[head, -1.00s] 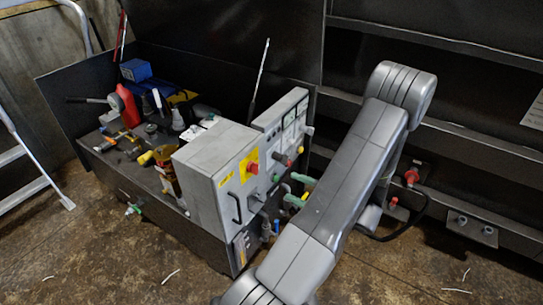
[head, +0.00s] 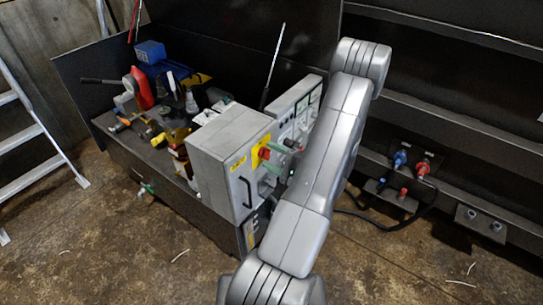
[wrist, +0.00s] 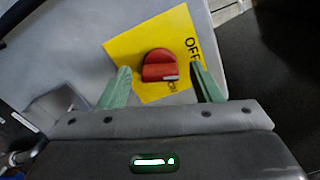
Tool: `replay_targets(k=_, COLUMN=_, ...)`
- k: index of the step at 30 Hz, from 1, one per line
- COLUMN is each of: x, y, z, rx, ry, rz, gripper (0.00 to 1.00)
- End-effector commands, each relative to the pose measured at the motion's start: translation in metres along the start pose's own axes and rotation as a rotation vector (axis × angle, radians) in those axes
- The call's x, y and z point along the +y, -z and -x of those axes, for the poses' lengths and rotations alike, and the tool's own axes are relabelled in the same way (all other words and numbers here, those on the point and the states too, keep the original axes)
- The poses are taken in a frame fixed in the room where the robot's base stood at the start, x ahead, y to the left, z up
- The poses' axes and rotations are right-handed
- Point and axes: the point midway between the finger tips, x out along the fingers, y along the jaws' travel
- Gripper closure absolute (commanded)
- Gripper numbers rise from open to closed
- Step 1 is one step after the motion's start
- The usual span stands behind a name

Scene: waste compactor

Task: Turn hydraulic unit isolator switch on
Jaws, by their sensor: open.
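The isolator switch is a red rotary knob (wrist: 159,66) on a yellow plate (wrist: 125,45) in the wrist view. The letters "OFF" read at the plate's right, and smaller lettering lies below the knob. In the head view the red knob (head: 264,154) is on the front of the grey control box (head: 222,190), partly hidden by my gripper. My gripper (wrist: 160,72) is open, its green fingers on either side of the knob, with visible gaps to both. The fingers also show at the knob in the head view (head: 275,147). Whether they reach past the knob's face is unclear.
A black handle (head: 245,192) sits below the switch on the box. A second grey panel (head: 300,105) with gauges stands behind, partly covered by my arm. Tools and a blue box (head: 150,52) lie on the bench at left. Blue and red connectors (head: 400,158) are at right.

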Motion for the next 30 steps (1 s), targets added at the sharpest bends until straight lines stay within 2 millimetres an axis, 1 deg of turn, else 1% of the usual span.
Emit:
replay_targets(k=3, x=-0.0001, y=0.0002, z=-0.0037, rx=0.001, ry=0.000, rz=0.000, gripper=0.42)
replay_targets(k=10, x=0.0000, y=0.0003, z=-0.0040, rx=0.001, ry=0.000, rz=0.000, gripper=0.42)
replay_targets(k=11, x=0.0001, y=0.0002, z=-0.0039, rx=0.001, ry=0.000, rz=0.000, gripper=0.46)
replay_targets(k=15, x=0.0001, y=0.0002, z=-0.0038, rx=0.001, ry=0.000, rz=0.000, gripper=0.73)
replay_targets(k=17, x=0.0001, y=0.0002, z=-0.0038, rx=0.001, ry=0.000, rz=0.000, gripper=0.85)
replay_targets(k=18, x=0.0001, y=0.0001, z=-0.0038, rx=0.001, ry=0.000, rz=0.000, gripper=0.87)
replay_targets(k=25, x=0.0005, y=0.0002, z=-0.0037, rx=0.001, ry=0.000, rz=-0.018, gripper=0.86)
replay_targets(k=30, x=0.0012, y=0.0002, z=-0.0037, rx=0.001, ry=-0.001, rz=-0.082, gripper=0.86)
